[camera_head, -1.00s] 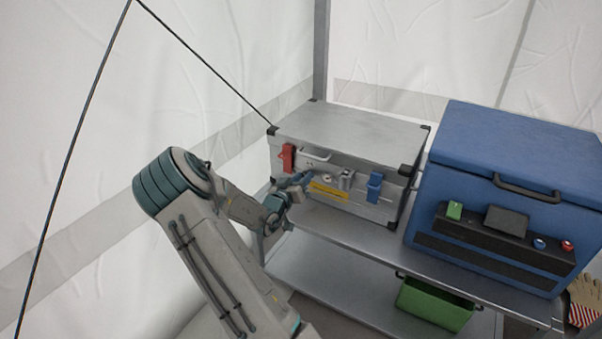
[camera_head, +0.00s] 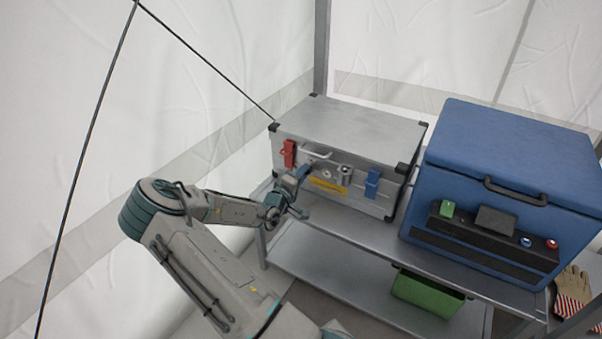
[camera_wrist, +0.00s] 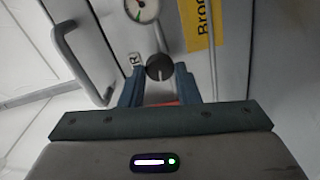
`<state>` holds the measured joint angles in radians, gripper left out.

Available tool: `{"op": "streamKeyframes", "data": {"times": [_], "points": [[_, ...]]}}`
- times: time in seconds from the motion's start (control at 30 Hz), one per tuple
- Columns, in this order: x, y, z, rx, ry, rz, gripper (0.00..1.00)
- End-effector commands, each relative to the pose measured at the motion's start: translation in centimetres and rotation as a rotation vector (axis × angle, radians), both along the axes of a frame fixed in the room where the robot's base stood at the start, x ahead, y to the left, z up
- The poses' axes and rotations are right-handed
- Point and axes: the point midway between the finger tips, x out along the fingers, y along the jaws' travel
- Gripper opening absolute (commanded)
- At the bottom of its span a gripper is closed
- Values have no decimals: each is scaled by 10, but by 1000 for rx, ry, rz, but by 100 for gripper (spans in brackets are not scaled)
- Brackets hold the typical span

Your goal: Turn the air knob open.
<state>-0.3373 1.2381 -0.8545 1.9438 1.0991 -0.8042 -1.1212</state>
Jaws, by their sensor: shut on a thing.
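The air knob (camera_wrist: 159,67) is a small dark round knob with a pale line on its face, on the front of the silver case (camera_head: 352,128). In the wrist view it sits between the tips of my two blue fingers. My gripper (camera_wrist: 160,74) is shut on it. In the head view my gripper (camera_head: 304,184) is at the case's front, below the handle, and hides the knob. The wrist view also shows a round gauge (camera_wrist: 142,8) above the knob and a small "R" label (camera_wrist: 135,58) to its left.
The case carries a red latch (camera_head: 289,153), a blue latch (camera_head: 372,184), a handle (camera_head: 316,154) and a yellow label (camera_head: 328,187). A blue cooler (camera_head: 505,150) stands to its right on the metal shelf (camera_head: 355,228). A green bin (camera_head: 428,292) is below.

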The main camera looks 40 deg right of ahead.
Motion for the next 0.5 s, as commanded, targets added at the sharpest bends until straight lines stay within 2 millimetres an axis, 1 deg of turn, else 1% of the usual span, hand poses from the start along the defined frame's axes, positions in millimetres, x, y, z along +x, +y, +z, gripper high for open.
{"op": "streamKeyframes", "data": {"times": [0.03, 0.5], "points": [[-3, -3, 1, -20, 42, -8, 6], [-4, -4, -1, -181, 434, -10, 6]]}}
